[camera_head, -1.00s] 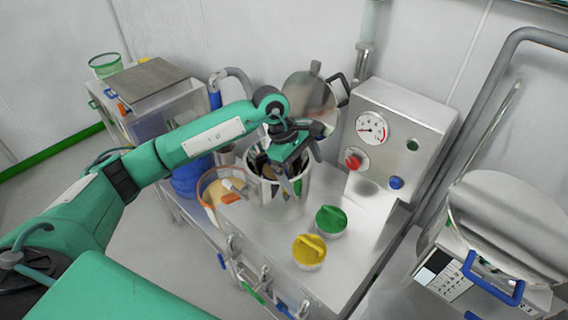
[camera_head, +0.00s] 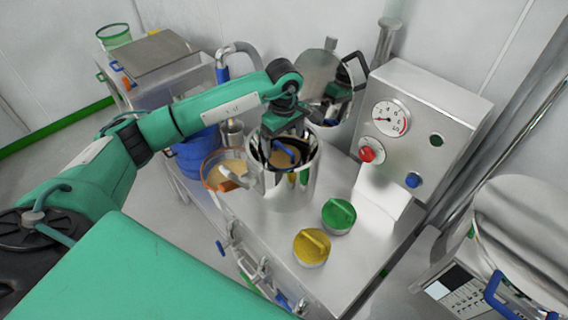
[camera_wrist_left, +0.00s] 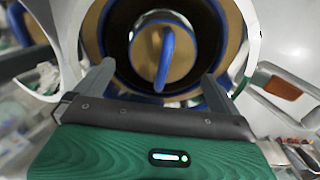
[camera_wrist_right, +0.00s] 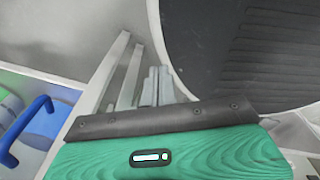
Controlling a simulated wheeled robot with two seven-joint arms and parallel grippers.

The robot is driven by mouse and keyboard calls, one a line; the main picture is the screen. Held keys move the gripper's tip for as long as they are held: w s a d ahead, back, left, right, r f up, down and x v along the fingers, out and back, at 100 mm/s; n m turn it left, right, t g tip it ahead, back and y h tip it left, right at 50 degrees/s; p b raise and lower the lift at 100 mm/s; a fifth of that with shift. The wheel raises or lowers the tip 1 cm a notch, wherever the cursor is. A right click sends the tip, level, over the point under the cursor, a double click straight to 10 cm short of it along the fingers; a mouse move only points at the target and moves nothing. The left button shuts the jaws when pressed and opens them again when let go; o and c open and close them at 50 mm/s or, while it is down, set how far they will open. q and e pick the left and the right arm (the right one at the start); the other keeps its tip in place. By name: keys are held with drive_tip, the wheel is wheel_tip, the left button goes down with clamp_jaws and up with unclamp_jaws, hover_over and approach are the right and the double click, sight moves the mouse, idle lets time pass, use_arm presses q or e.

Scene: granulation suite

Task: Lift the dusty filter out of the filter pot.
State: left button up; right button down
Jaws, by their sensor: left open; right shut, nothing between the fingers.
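The filter pot (camera_head: 292,190) is a shiny steel cylinder on the steel bench. Inside it lies the dusty filter (camera_head: 284,159), tan with a blue handle. In the left wrist view the filter (camera_wrist_left: 112,42) shows as a tan ring and tan centre, with the blue handle (camera_wrist_left: 164,58) standing across the middle. My left gripper (camera_wrist_left: 158,88) is open at the pot's mouth, one finger on each side of the handle, and holds nothing. In the head view my left gripper (camera_head: 287,136) partly hides the pot's opening. My right gripper (camera_wrist_right: 158,75) is shut and empty, away from the pot.
A green knob (camera_head: 338,214) and a yellow knob (camera_head: 311,247) stand in front of the pot. A gauge box (camera_head: 430,125) is to its right. A pan with tan contents (camera_head: 228,173) is close at its left. A shiny lid (camera_head: 316,72) stands behind.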

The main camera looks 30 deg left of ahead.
sight(284, 150)
use_arm(q)
drive_tip(key=f, duration=0.2)
drive_tip(key=f+b, duration=0.1)
drive_tip(key=f, duration=0.1)
drive_tip(key=shift+s+d+f, duration=0.15)
drive_tip(key=shift+s+f, duration=0.05)
drive_tip(key=shift+f, duration=0.35)
drive_tip(key=shift+r, duration=0.1)
drive_tip(key=c, duration=0.6)
drive_tip(key=shift+c, duration=1)
